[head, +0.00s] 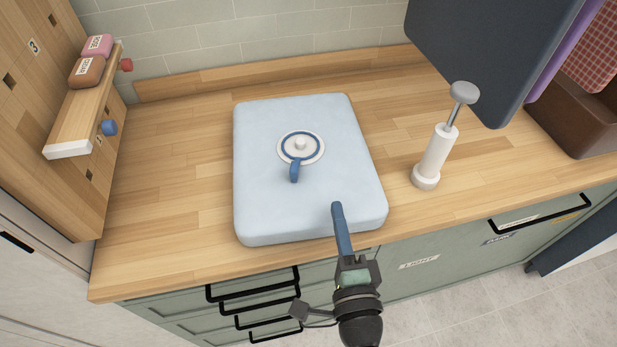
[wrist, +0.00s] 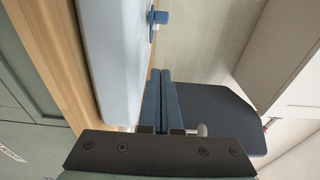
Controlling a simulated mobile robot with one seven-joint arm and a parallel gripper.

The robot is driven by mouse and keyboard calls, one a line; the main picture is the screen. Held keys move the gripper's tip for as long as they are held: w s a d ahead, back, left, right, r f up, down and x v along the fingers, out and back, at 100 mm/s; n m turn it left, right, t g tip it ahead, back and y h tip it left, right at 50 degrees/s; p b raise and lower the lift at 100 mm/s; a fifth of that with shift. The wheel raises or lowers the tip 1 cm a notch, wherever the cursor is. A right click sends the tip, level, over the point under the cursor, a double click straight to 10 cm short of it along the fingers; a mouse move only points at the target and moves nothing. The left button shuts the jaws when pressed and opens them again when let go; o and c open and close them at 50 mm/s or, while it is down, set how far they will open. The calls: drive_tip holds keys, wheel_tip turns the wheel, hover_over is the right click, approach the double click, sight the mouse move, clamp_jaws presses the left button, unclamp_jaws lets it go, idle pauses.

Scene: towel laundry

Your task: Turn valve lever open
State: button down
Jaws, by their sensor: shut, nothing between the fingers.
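The valve is a white round disc with a blue ring (head: 301,147) on top of a pale blue slab-like bag (head: 255,205) lying on the counter. Its blue lever (head: 294,171) points toward the front edge of the counter. The lever also shows in the wrist view (wrist: 158,18), at the top. My gripper (head: 337,208) is shut and empty, with its blue fingers above the slab's front right part, apart from the lever and to its right and front. In the wrist view the closed fingers (wrist: 158,75) lie beside the pale blue slab (wrist: 112,50).
A white hand pump (head: 436,155) stands upright right of the slab. A dark hanging panel (head: 490,50) is at the back right. A wooden shelf (head: 85,120) with pink and brown blocks is at the left. The wooden counter (head: 170,180) left of the slab is clear.

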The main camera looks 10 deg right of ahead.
sight(308, 189)
drive_tip(key=w+p, duration=0.1)
drive_tip(key=w, duration=0.7)
drive_tip(key=shift+a+r+p, duration=0.15)
drive_tip(key=shift+p, duration=0.2)
drive_tip(key=a, duration=0.2)
drive_tip(key=shift+w+a, duration=0.1)
drive_tip(key=shift+a, duration=0.25)
drive_tip(key=shift+w+a, duration=0.1)
drive_tip(key=shift+a, duration=0.45)
